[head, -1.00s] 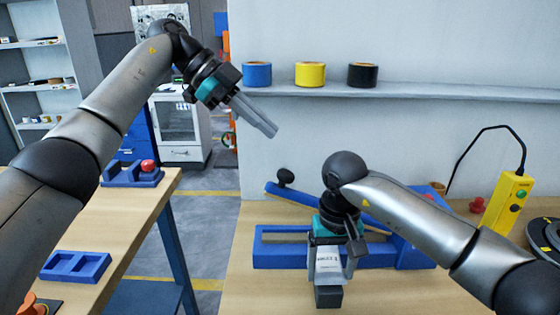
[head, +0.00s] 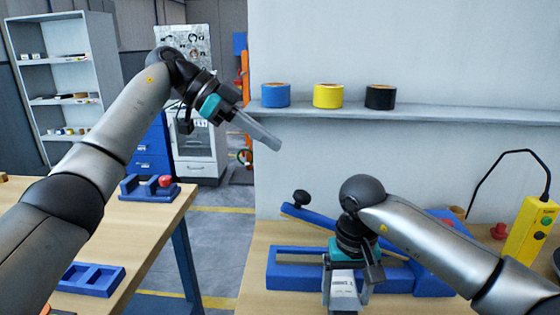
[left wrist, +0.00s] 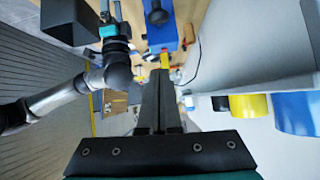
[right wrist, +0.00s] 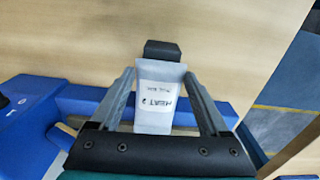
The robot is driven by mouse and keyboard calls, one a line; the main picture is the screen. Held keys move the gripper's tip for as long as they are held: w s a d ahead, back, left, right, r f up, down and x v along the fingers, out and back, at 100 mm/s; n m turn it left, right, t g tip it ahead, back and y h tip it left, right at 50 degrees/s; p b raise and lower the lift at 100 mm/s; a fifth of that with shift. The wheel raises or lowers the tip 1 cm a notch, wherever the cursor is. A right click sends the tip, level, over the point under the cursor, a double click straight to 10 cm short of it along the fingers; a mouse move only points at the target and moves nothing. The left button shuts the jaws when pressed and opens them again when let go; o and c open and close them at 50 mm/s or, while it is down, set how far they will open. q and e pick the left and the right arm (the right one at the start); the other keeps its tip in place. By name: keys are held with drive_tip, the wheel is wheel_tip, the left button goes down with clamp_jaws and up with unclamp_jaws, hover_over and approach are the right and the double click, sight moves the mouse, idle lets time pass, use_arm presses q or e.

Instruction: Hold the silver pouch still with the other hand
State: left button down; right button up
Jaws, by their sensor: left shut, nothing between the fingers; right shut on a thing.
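The silver pouch (head: 343,291) with dark print hangs at my right gripper (head: 343,304), low in the head view in front of the blue sealer-like device (head: 295,283). In the right wrist view the pouch (right wrist: 158,95) lies between the two fingers of my right gripper (right wrist: 159,74), which is shut on it. A dark block (right wrist: 162,50) shows at the pouch's far end. My left gripper (head: 275,144) is shut and empty, raised in the air up and left of the pouch, well apart from it. Its fingers meet in the left wrist view (left wrist: 158,100).
Blue, yellow and black tape rolls (head: 328,96) stand on the wall shelf (head: 440,112). A yellow control box (head: 528,232) stands at the right. The left table holds a blue tray (head: 90,279) and a blue stand (head: 150,191) with a red ball. A floor gap separates the tables.

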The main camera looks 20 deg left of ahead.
use_arm(q)
hover_over(296, 193)
drive_tip(key=d, duration=0.2)
wheel_tip(296, 193, down, 5)
drive_tip(key=shift+a+f, duration=0.15)
drive_tip(key=f, duration=0.1)
drive_tip(key=a+f, duration=0.1)
drive_tip(key=f, duration=0.1)
drive_tip(key=shift+a, duration=0.15)
drive_tip(key=shift+a+f, duration=0.15)
drive_tip(key=shift+f, duration=0.25)
drive_tip(key=a+f+h, duration=0.1)
drive_tip(key=f, duration=0.3)
drive_tip(key=a+f+h, duration=0.1)
drive_tip(key=a+f, duration=0.1)
drive_tip(key=f, duration=0.1)
drive_tip(key=s+a+f+h, duration=0.1)
drive_tip(key=f, duration=0.3)
drive_tip(key=shift+a+f+t+h, duration=0.3)
drive_tip(key=shift+a, duration=0.05)
drive_tip(key=shift+s+a+f, duration=0.1)
drive_tip(key=shift+s+f, duration=0.05)
drive_tip(key=shift+f, duration=0.6)
use_arm(e)
drive_tip(key=shift+r, duration=0.1)
idle(0.6)
use_arm(q)
drive_tip(key=s+a+r, duration=0.2)
drive_tip(key=a+r, duration=0.6)
drive_tip(key=a, duration=0.1)
